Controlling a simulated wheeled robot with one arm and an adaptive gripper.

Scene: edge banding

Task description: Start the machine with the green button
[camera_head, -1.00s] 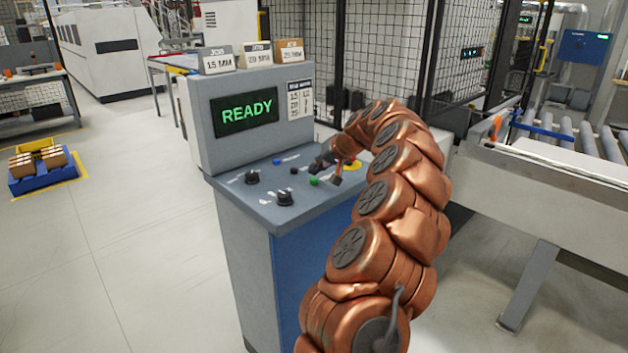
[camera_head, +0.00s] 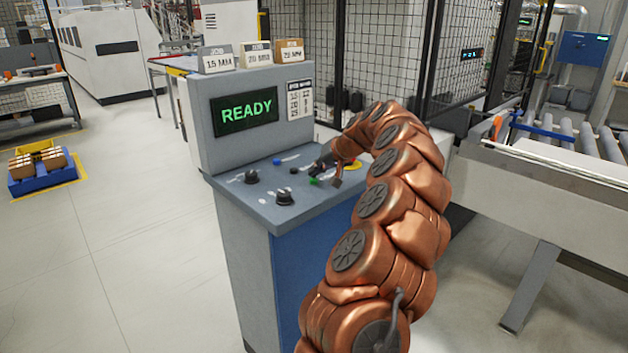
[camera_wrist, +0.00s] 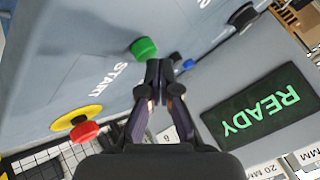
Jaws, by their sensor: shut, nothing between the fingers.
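The green button (camera_wrist: 144,47) stands on the console's sloped top beside the word START in the wrist view; in the head view only a bit of the green button (camera_head: 314,181) shows by my gripper. My gripper (camera_wrist: 159,66) is shut and empty. Its fingertips appear just beside the green button in the wrist view; I cannot tell whether they touch it. In the head view my gripper (camera_head: 318,172) is low over the panel (camera_head: 253,205). The screen (camera_head: 245,111) reads READY in green.
A red mushroom button on a yellow ring (camera_wrist: 77,122) lies near the green one. A blue button (camera_wrist: 187,64) and black knobs (camera_head: 285,197) are also on the panel. JOB signs (camera_head: 217,60) stand on the console. A mesh fence (camera_head: 385,60) and roller conveyor (camera_head: 560,130) lie behind and right.

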